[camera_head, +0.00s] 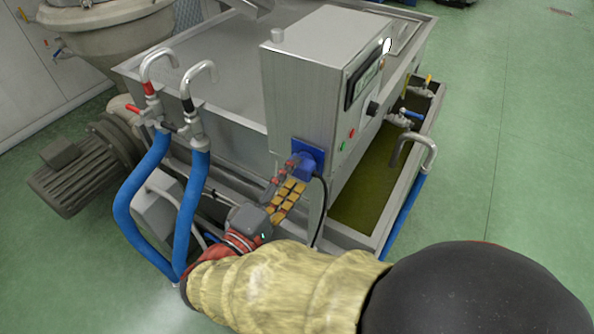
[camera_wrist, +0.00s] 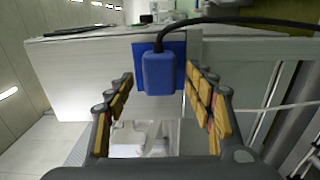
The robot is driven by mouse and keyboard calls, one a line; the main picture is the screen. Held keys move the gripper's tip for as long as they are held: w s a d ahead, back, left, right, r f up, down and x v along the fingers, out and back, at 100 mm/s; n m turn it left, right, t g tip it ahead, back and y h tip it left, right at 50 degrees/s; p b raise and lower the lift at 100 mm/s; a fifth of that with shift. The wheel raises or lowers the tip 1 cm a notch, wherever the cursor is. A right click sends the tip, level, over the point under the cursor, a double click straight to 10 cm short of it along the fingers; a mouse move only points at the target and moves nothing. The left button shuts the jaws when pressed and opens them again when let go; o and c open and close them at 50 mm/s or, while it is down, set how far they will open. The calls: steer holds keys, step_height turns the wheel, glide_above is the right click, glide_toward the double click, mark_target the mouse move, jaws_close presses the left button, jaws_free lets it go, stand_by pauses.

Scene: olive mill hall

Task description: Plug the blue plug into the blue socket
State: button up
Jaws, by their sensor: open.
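The blue plug (camera_wrist: 159,73) sits against the blue socket (camera_wrist: 178,50) on the side of a steel control box. A black cable runs from the plug toward the upper right in the wrist view. In the head view the plug (camera_head: 303,166) is at the socket plate (camera_head: 312,152), low on the box; I cannot tell how deep it sits. My gripper (camera_wrist: 160,105) is open, with its yellow-padded fingers on either side of the plug and apart from it. In the head view my gripper (camera_head: 281,186) is just below and left of the plug.
The steel control box (camera_head: 305,85) stands on a steel tank with a trough of greenish liquid (camera_head: 365,190) to the right. Two blue hoses (camera_head: 190,215) hang left of my arm. A motor (camera_head: 85,165) stands farther left. Green floor is clear on the right.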

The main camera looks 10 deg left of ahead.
steer(key=v, duration=0.9)
steer(key=shift+s, duration=0.2)
